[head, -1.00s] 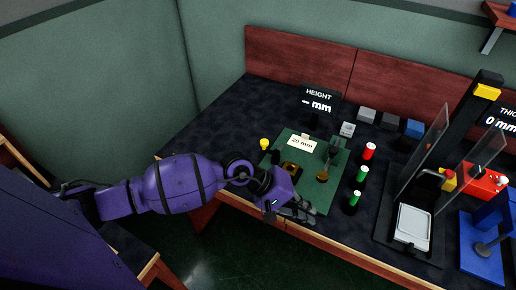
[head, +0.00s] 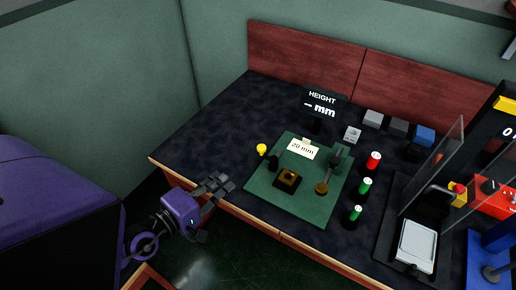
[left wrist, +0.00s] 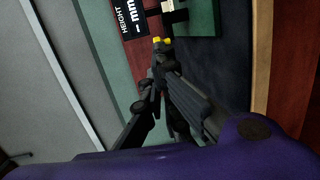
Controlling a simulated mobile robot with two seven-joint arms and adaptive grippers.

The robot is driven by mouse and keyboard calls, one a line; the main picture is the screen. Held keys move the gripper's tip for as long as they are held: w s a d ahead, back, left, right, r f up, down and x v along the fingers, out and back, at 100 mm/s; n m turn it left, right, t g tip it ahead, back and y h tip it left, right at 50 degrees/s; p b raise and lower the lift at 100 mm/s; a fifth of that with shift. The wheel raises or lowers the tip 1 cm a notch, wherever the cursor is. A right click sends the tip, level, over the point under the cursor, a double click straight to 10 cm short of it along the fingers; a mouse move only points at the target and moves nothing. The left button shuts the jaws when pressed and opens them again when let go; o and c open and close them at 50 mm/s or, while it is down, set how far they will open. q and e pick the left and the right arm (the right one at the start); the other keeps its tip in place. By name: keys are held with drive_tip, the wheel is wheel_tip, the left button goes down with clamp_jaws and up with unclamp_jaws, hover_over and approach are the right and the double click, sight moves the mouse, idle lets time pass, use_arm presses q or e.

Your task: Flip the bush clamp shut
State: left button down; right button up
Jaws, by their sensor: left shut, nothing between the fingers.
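The bush clamp shows in the head view as a black lever with a yellow knob (head: 262,148), standing up at the left edge of a green mat (head: 311,207). Beside it on the mat is a dark block with a brass-coloured top (head: 289,177). I cannot tell exactly how the lever joins the block. My left gripper (head: 221,183) is shut and empty, left of the mat near the table's front edge, apart from the clamp. In the left wrist view its dark fingers (left wrist: 160,62) point towards yellow bits (left wrist: 162,41). My right gripper is not in view.
A "20 mm" card (head: 304,149), a brass-based gauge (head: 322,187) and the HEIGHT display (head: 320,104) stand around the mat's back and right. Red (head: 374,160) and green-topped (head: 364,186) posts line its right side. The tabletop left of the mat is clear.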

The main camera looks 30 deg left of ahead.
use_arm(q)
drive_tip(key=shift+s+a, duration=0.1)
drive_tip(key=shift+s, duration=0.05)
drive_tip(key=p+x, duration=0.2)
drive_tip(key=x, duration=1.1)
drive_tip(key=shift+r, duration=0.1)
drive_tip(key=shift+w, duration=0.5)
